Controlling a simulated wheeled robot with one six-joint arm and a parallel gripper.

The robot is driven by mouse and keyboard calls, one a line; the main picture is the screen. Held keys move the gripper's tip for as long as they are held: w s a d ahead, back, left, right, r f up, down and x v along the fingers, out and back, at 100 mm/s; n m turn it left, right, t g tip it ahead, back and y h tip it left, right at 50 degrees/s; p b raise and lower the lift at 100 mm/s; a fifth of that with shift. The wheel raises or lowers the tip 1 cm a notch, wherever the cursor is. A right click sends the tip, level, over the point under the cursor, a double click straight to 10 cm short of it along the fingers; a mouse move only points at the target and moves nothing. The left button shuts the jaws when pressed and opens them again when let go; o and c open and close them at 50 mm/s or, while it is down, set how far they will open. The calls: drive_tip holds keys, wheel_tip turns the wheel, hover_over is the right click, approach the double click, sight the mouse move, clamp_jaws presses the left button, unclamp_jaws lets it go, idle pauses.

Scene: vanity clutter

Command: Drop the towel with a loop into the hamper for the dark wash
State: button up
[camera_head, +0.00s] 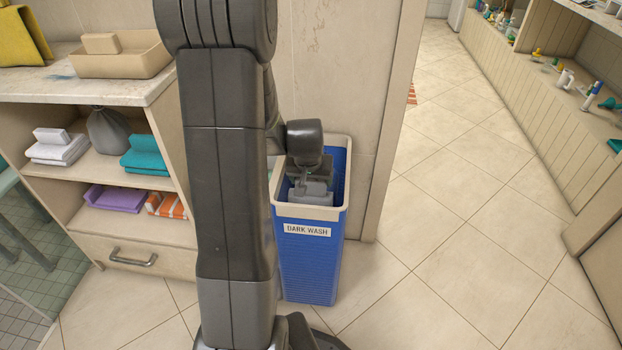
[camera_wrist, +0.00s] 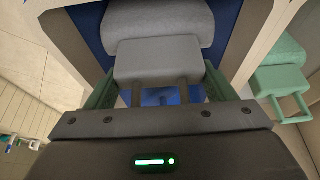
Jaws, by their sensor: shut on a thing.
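The blue hamper (camera_head: 311,262) with a beige rim stands on the floor at the middle of the head view, with a "DARK WASH" label on its front. Its blue inside also shows in the wrist view (camera_wrist: 92,27). My gripper (camera_head: 308,178) is at the hamper's opening, reaching down from above. In the wrist view my gripper (camera_wrist: 157,72) is shut on a grey towel (camera_wrist: 158,20), with a paler grey block-like part between the fingers and two thin strips like a loop below it. The towel lies within the rim's outline; how deep it is cannot be told.
A shelf unit (camera_head: 135,265) at left holds white, teal (camera_head: 150,160), purple and orange-striped folded towels and a grey sack (camera_head: 107,130). A beige tray (camera_head: 120,63) sits on top. A wall edge stands right behind the hamper. Open tiled floor (camera_head: 470,220) lies to the right.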

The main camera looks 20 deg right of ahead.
drive_tip(key=shift+f+b, duration=0.35)
drive_tip(key=shift+f, duration=0.2)
drive_tip(key=o, duration=1.3)
drive_tip(key=shift+o, duration=0.2)
drive_tip(key=shift+r, duration=0.1)
drive_tip(key=shift+r+p, duration=0.2)
drive_tip(key=shift+p, duration=0.1)
drive_tip(key=p+v, duration=0.4)
drive_tip(key=v, duration=0.8)
drive_tip(key=shift+r, duration=0.35)
drive_tip(key=shift+a+f, duration=0.1)
drive_tip(key=b+x, duration=0.4)
drive_tip(key=x, duration=0.9)
drive_tip(key=shift+s+f+b, duration=0.1)
drive_tip(key=shift+f+b, duration=0.1)
drive_tip(key=shift+b, duration=0.2)
drive_tip(key=shift+r+p, duration=0.45)
